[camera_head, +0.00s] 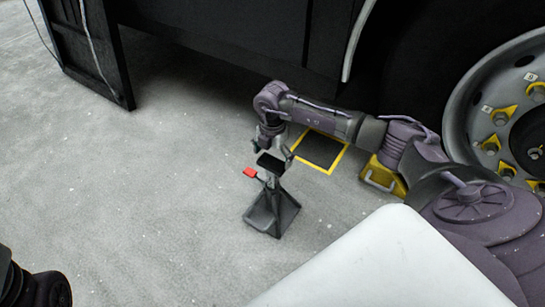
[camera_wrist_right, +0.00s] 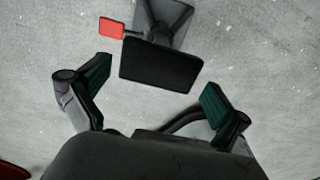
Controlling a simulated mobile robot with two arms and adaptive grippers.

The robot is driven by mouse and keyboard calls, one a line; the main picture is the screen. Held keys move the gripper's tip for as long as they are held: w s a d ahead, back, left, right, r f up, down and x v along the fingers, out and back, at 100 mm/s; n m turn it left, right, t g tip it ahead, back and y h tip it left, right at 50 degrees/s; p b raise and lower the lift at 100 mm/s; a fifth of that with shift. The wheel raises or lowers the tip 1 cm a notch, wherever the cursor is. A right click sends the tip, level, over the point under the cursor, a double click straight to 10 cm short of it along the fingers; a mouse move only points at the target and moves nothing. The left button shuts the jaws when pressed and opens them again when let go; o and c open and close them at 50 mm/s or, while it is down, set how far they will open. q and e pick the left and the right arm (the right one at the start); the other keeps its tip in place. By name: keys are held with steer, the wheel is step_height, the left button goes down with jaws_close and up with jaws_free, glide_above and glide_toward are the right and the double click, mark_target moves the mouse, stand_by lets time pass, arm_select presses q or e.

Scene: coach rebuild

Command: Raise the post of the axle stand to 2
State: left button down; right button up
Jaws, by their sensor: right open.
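The axle stand (camera_head: 271,208) stands upright on the grey floor, a dark pyramid base with a black saddle pad (camera_head: 270,162) on top of its post. A red handle (camera_head: 250,173) sticks out to its left side. My right gripper (camera_head: 273,152) is at the top of the stand, its fingers spread near the pad. In the right wrist view the open gripper (camera_wrist_right: 152,95) has green-lined fingers, with the black pad (camera_wrist_right: 161,65) ahead and between them, not clasped. The red handle (camera_wrist_right: 111,27) shows there too. Any post number marks cannot be read.
A yellow-framed dark square (camera_head: 320,151) is marked on the floor behind the stand. A yellow block (camera_head: 385,177) sits by the large wheel (camera_head: 505,110) at right. The dark vehicle side (camera_head: 240,40) overhangs behind. Floor left of the stand is clear.

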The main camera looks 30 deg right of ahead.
mark_target(272, 162)
step_height(272, 162, up, 12)
steer(key=shift+f, duration=0.2)
stand_by(0.5)
